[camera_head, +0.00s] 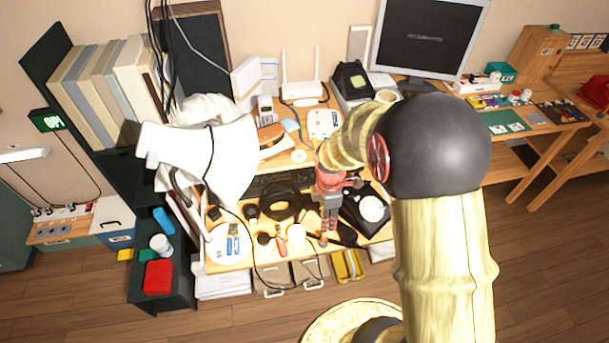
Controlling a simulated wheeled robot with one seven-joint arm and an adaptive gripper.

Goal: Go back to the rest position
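My arm (443,245) rises at the right of the head view and bends over the desk. My gripper (326,232) hangs at its end with the fingers pointing down above the front part of the desk. It is small here, and I cannot tell whether its fingers are apart or together. Nothing is clearly seen held in it. A black dial phone (372,208) lies just right of my gripper, partly hidden by my arm. A second dark phone (350,80) stands at the back of the desk.
A large white lamp (213,155) leans over the desk's left side. Black headphones (280,201) lie left of my gripper. A monitor (430,38) and a white router (302,82) stand behind. A dark shelf (160,290) is at lower left. Wooden floor (548,262) is open at right.

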